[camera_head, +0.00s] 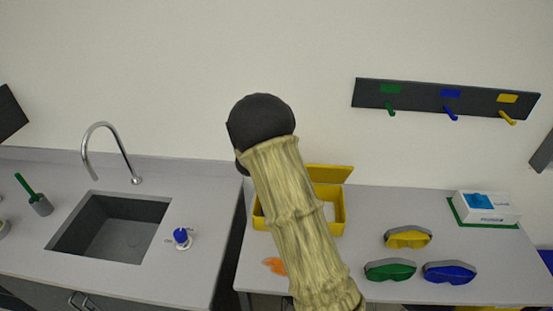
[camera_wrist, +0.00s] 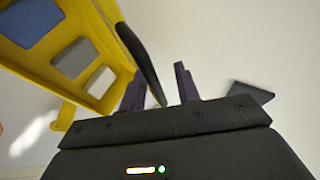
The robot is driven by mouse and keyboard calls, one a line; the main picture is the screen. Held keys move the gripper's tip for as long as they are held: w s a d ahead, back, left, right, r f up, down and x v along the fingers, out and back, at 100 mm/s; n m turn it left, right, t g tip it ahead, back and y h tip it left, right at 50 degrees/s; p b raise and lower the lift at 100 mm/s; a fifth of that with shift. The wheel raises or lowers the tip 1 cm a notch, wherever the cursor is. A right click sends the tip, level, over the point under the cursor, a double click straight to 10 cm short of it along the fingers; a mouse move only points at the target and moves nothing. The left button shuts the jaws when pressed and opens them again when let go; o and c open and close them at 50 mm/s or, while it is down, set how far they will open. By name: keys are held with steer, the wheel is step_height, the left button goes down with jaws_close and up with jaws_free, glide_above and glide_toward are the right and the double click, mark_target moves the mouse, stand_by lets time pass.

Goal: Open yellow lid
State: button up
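The yellow box (camera_head: 340,218) stands on the right-hand table, partly hidden behind my arm. Its yellow lid (camera_head: 331,173) shows at the box's back edge, raised and tilted. In the wrist view a yellow frame (camera_wrist: 108,40) with blue, grey and white patches fills the upper left; I cannot tell whether it is the lid or the box body. A dark, long curved piece (camera_wrist: 139,58) runs along its right side and reaches between my fingers. My gripper (camera_wrist: 160,72) has its fingers apart, with a gap beside the dark piece. The head view hides the fingers.
Yellow (camera_head: 408,238), green (camera_head: 390,271) and blue (camera_head: 449,273) goggles lie right of the box. A white carton (camera_head: 487,208) sits at the back right. A hook rail (camera_head: 425,95) hangs on the wall. A sink (camera_head: 110,228) with a faucet is on the left. An orange item (camera_head: 273,265) lies near my arm.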

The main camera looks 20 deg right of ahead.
steer(key=b+v, duration=0.4)
steer(key=v, duration=1.3)
steer(key=shift+r, duration=0.1)
steer(key=s+d+f+n+g+y+b, duration=0.1)
steer(key=s+f+n+y, duration=0.3)
steer(key=s+n, duration=0.7)
steer(key=s+f+n+g+y+b, duration=0.2)
steer(key=s+f+n+g+y, duration=0.2)
steer(key=s+f+n, duration=0.3)
steer(key=s+n, duration=0.4)
steer(key=n, duration=0.2)
steer(key=shift+d+f+n+y, duration=0.2)
steer(key=shift+d+n+y, duration=0.15)
steer(key=shift+n+y, duration=0.05)
